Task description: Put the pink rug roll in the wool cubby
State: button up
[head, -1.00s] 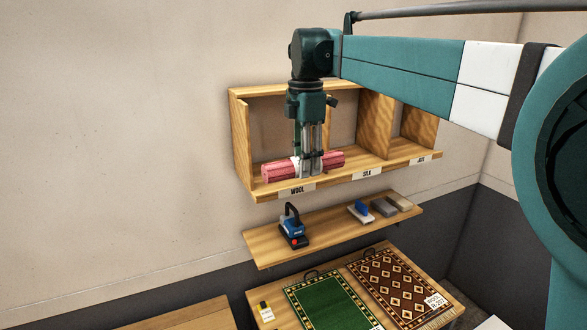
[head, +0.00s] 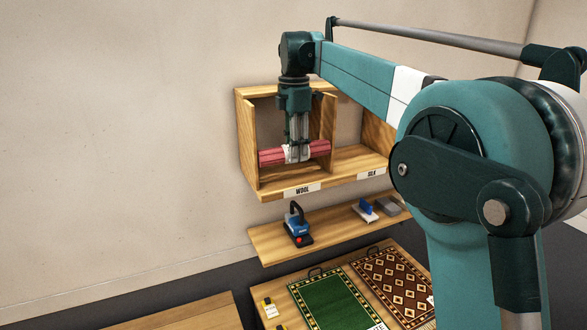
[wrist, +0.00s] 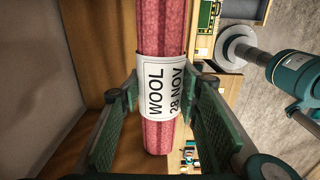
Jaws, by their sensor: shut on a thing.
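The pink rug roll (head: 269,157) lies level across the mouth of the wool cubby (head: 246,135). Its right end overlaps the divider in the head view, and I cannot tell how far inside it is. My gripper (head: 297,158) points down and is shut on the roll's middle, at its paper band. In the wrist view the pink rug roll (wrist: 163,30) runs between the green finger pads of my gripper (wrist: 163,95), and its band reads "WOOL 28 NOV". The cubby carries a "WOOL" label (head: 302,190) on its front edge.
The silk cubby (head: 350,160) is to the right, past a wooden divider (head: 329,125). A lower shelf (head: 268,245) holds a blue and black tool (head: 297,226) and brushes. Below, green (head: 333,302) and brown patterned rugs lie on a wooden surface.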

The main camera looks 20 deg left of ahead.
aim_at(294, 180)
jog(key=shift+f+p, duration=0.3)
jog(key=shift+f, duration=1.4)
jog(key=shift+f, duration=0.15)
notch_tip(294, 180, down, 2)
jog(key=shift+f+p, duration=0.1)
jog(key=shift+p, duration=0.2)
jog(key=shift+w+a+f+p, duration=0.15)
jog(key=shift+f+p, duration=0.15)
jog(key=shift+f, duration=0.25)
jog(key=shift+f, duration=0.1)
jog(key=o, duration=1)
jog(key=shift+r+b, duration=0.8)
jog(key=shift+r, duration=5.3)
